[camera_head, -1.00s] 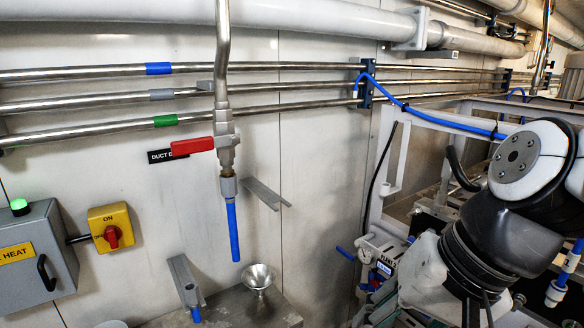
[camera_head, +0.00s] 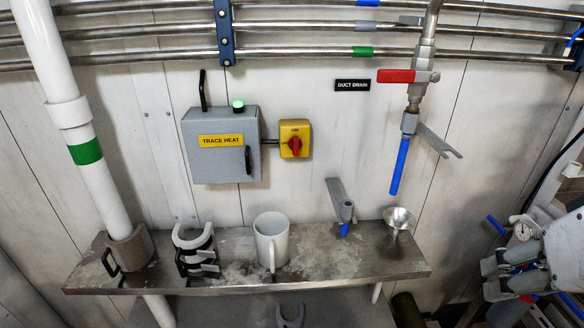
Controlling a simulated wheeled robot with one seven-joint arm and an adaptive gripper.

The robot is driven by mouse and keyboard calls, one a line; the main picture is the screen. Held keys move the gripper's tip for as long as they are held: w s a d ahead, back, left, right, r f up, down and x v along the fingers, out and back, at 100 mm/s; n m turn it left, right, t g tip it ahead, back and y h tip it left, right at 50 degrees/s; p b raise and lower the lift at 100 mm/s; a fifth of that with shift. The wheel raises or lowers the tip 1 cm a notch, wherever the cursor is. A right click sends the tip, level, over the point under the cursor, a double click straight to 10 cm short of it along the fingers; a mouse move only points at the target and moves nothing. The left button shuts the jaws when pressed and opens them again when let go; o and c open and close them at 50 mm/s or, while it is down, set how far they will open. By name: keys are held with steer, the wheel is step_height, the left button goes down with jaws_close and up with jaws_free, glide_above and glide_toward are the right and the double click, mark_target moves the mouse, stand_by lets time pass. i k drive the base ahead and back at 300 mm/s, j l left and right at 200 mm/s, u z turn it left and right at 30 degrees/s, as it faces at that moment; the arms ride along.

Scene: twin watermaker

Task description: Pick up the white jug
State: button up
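The white jug (camera_head: 268,238) stands upright on the metal shelf (camera_head: 330,272), right of its middle-left part. Its handle faces towards me and its open top is clear. My gripper (camera_head: 489,279) appears to be at the right edge, with grey finger-like parts pointing left in front of pipework. It is well to the right of the jug and apart from it. I cannot make out how wide the fingers are, and I see nothing held in them.
Stacked white-and-black clips (camera_head: 195,250) and a brown cup-like holder (camera_head: 130,248) around a white pipe stand left of the jug. A metal funnel (camera_head: 397,220) is to the right, below a blue hose (camera_head: 400,165). A grey fork-shaped part (camera_head: 290,316) shows below the shelf.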

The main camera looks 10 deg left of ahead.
mark_target(271, 229)
steer(key=u, duration=0.9)
steer(key=i+j+u, duration=0.15)
steer(key=j+u, duration=0.2)
steer(key=i+j+u, duration=0.2)
steer(key=u, duration=0.15)
